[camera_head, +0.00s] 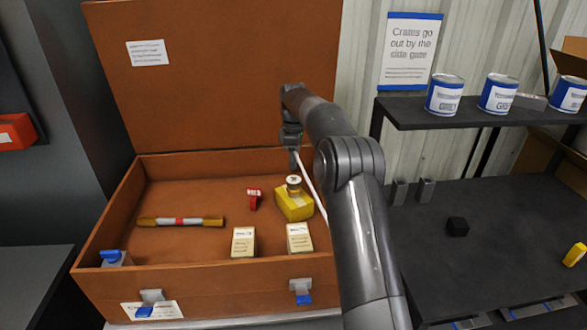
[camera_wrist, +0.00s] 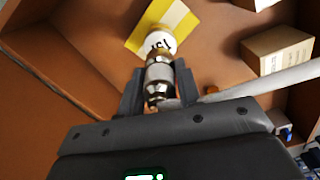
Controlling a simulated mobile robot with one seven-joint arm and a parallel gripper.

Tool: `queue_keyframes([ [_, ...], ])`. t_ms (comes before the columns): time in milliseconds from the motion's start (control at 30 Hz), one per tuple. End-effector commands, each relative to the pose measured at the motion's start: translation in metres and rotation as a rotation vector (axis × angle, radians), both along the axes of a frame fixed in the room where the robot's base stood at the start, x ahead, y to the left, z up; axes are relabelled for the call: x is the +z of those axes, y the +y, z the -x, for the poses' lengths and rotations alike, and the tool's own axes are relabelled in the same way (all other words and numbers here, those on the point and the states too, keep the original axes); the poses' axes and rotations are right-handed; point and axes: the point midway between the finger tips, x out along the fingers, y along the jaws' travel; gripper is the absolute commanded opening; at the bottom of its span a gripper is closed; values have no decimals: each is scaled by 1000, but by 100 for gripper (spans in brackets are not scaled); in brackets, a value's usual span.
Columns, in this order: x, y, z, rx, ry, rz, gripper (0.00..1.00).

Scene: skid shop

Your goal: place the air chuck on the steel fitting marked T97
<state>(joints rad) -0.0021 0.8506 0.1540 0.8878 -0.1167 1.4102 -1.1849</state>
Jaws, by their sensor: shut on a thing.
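My gripper (camera_head: 294,160) is over the right part of the open brown case. In the wrist view, my gripper (camera_wrist: 158,88) is shut on a shiny metal piece, apparently the air chuck (camera_wrist: 158,76), with a pale hose (camera_wrist: 255,90) running right. Just beyond its end is a round white-labelled piece (camera_wrist: 160,43) with dark marks I cannot read surely, apparently the steel fitting. In the head view this fitting (camera_head: 294,184) stands on a yellow block (camera_head: 293,206), below my gripper. Whether chuck and fitting touch I cannot tell.
The case (camera_head: 185,278) also holds a red part (camera_head: 254,197), a yellow-ended rod (camera_head: 181,221), two cream boxes (camera_head: 243,243) (camera_head: 300,238) and a blue-topped item (camera_head: 112,258). Its raised lid (camera_head: 215,90) stands behind. Right are dark shelves with paint cans (camera_head: 444,94).

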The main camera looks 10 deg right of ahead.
Motion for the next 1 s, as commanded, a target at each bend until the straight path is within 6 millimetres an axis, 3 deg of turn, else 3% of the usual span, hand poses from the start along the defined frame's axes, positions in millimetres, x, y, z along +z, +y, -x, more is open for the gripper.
queue_keyframes([
  [333, -38, 1, 0, 0, 1, 1, 7],
  [700, -43, 1, 0, 0, 0, 0, 7],
  [733, -44, 1, 0, 0, 0, 0, 32],
  [1000, -43, 1, 0, 0, 0, 0, 53],
])
